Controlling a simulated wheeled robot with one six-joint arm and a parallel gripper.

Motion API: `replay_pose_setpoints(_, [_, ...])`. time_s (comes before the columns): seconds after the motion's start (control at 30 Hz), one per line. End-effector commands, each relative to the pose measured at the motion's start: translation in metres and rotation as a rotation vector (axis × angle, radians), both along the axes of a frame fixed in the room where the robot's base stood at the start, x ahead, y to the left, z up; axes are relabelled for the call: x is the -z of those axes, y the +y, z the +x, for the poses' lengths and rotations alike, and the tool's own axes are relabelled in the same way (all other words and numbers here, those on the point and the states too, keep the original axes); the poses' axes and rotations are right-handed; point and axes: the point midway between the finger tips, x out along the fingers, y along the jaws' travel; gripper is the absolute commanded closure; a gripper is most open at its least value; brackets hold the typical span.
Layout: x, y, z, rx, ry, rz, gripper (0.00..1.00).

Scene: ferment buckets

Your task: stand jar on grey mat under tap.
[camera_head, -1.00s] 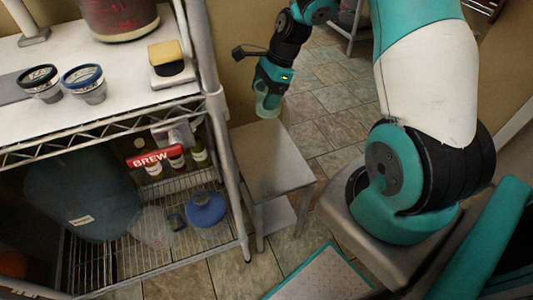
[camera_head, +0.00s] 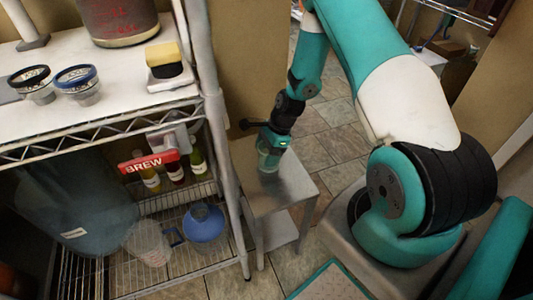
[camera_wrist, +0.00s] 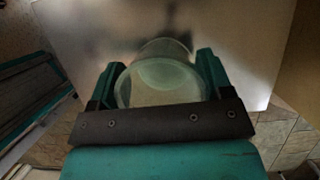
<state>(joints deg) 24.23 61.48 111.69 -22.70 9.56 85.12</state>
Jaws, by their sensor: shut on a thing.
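My gripper (camera_head: 270,150) is shut on a clear greenish jar (camera_head: 267,161). The jar is upright at the small steel stool's top (camera_head: 274,188); I cannot tell whether it touches the top. In the wrist view the jar (camera_wrist: 160,83) sits between both fingers, seen from above. A grey mat (camera_head: 9,97) shows partly at the left edge of the white worktop, left of two small cups. A grey post with a flat foot (camera_head: 32,42) stands behind it; its top is out of frame, and I cannot see a tap.
The worktop (camera_head: 130,82) holds two small cups (camera_head: 77,84), a yellow sponge on a stand (camera_head: 166,62) and a large vessel (camera_head: 118,18). A rack post (camera_head: 212,110) stands between stool and worktop.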

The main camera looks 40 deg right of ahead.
Motion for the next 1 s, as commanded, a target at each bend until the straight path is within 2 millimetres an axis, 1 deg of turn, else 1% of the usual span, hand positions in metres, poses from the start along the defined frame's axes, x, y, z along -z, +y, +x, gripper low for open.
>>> replay_pose_setpoints(0.33, [0.004, 0.000, 0.000, -0.001, -0.001, 0.000, 0.56])
replay_pose_setpoints(0.37, [0.005, 0.000, 0.000, -0.001, -0.001, 0.000, 0.25])
replay_pose_setpoints(0.4, [0.004, 0.000, 0.000, 0.000, -0.002, -0.001, 0.16])
replay_pose_setpoints(0.47, [0.004, 0.000, 0.000, 0.000, -0.002, -0.001, 0.02])
replay_pose_setpoints(0.77, [0.002, 0.000, 0.000, 0.000, -0.002, -0.001, 0.02])
replay_pose_setpoints(0.87, [-0.007, -0.003, 0.000, 0.000, -0.003, -0.001, 0.02])
replay_pose_setpoints(0.97, [-0.023, -0.010, -0.002, 0.002, -0.004, -0.001, 0.02])
replay_pose_setpoints(1.0, [-0.032, -0.013, -0.002, 0.002, -0.005, -0.002, 0.02])
